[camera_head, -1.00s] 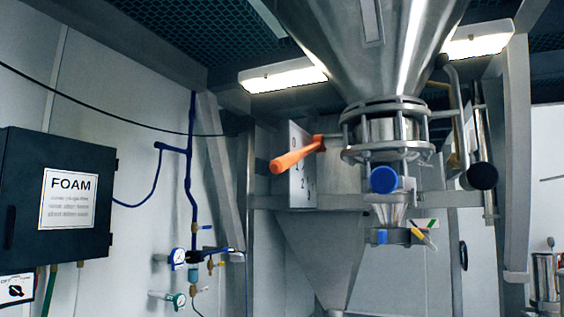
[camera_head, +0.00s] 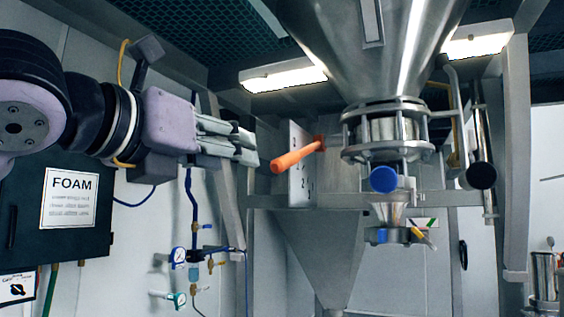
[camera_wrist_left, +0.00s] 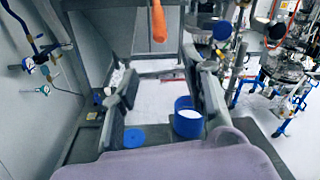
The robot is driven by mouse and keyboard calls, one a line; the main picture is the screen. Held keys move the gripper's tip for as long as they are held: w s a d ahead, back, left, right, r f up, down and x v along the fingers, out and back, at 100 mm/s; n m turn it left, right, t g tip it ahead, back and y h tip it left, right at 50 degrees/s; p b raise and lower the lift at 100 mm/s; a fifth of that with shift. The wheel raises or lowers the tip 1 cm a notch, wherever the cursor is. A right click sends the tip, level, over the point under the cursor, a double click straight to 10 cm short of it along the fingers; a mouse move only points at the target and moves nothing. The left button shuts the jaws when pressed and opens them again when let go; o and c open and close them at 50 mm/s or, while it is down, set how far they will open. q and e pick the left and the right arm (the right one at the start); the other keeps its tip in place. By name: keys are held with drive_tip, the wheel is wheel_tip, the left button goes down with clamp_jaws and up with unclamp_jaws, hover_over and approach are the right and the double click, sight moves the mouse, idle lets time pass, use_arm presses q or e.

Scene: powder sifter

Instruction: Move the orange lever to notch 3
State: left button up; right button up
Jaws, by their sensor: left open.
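The orange lever (camera_head: 297,155) sticks out to the left from the valve collar (camera_head: 388,132) under the steel hopper, its grip end tilted slightly down. A notch plate (camera_head: 300,175) with numbers stands behind it; the digits are partly hidden or too small to read surely. My left gripper (camera_head: 252,150) comes in from the left, its fingers pointing right, a short way left of the lever's grip and apart from it. In the left wrist view the lever's orange grip (camera_wrist_left: 159,22) shows at the top, beyond the open, empty fingers (camera_wrist_left: 160,85). My right gripper is not in view.
A dark FOAM box (camera_head: 60,200) hangs on the left wall behind my arm. Blue pipes and gauges (camera_head: 178,256) run below my gripper. The wrist view shows a blue tub (camera_wrist_left: 188,118) of white powder and a blue lid (camera_wrist_left: 134,138) below.

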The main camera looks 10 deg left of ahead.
sight(283, 163)
use_arm(q)
drive_tip(key=p+x, duration=0.2)
drive_tip(key=x, duration=0.3)
drive_tip(key=r+p+x, duration=0.1)
drive_tip(key=p+x, duration=0.1)
drive_tip(key=x, duration=0.4)
drive_tip(key=p+x, duration=0.3)
drive_tip(key=x, duration=0.2)
drive_tip(key=shift+w+d+r, duration=0.1)
drive_tip(key=shift+w+r, duration=0.15)
drive_tip(key=shift+w, duration=0.05)
clamp_jaws()
